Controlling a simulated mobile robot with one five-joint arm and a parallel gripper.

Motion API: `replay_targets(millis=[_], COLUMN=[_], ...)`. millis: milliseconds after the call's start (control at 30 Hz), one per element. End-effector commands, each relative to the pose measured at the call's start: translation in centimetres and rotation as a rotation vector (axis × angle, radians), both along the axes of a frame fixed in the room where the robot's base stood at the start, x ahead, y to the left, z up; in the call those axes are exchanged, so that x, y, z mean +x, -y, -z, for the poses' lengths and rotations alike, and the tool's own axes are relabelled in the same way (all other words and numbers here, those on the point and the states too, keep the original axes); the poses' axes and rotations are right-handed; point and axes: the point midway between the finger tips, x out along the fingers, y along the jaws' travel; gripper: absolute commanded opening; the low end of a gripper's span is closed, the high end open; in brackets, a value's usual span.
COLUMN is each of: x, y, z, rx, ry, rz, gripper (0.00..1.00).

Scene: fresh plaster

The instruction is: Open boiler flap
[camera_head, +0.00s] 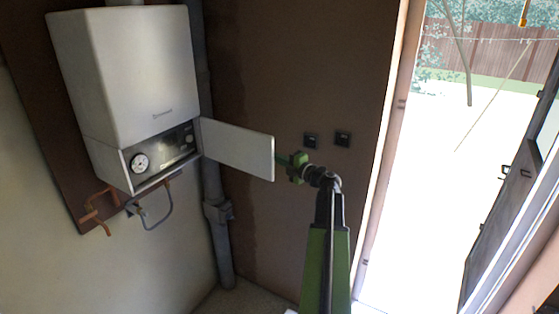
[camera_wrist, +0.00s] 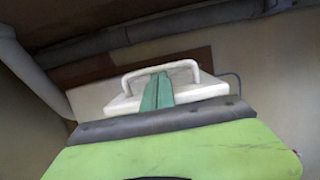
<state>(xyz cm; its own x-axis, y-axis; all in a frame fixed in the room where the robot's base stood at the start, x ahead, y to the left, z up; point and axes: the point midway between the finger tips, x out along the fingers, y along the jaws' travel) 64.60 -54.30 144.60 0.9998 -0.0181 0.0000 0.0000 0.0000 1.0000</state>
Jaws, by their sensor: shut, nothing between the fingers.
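The white boiler (camera_head: 130,85) hangs on the wall at the left. Its flap (camera_head: 238,148) stands open, swung out to the right from the boiler's lower right side, with the control panel (camera_head: 165,152) and round gauge uncovered. My gripper (camera_head: 284,160) is at the flap's free right edge; its tips are close to that edge, and I cannot tell whether they touch. In the wrist view, my shut green fingers (camera_wrist: 157,90) are empty and overlap a white piece with a curved white bar (camera_wrist: 160,68), which looks like the flap's handle.
A grey vertical pipe (camera_head: 216,210) runs beside the boiler. Copper pipes (camera_head: 97,212) hang below it. Two dark switches (camera_head: 342,138) are on the brown wall right of my gripper. An open doorway (camera_head: 440,190) lies at the right.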

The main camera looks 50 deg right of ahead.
Motion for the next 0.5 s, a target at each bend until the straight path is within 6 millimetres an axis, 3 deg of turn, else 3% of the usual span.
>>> replay_targets(millis=[233,500], x=[0.4,2.5], y=[1.0,6.9], z=[0.0,0.0], rx=[0.0,0.0], ry=[0.0,0.0], rz=[0.0,-0.001], gripper=[0.0,0.0])
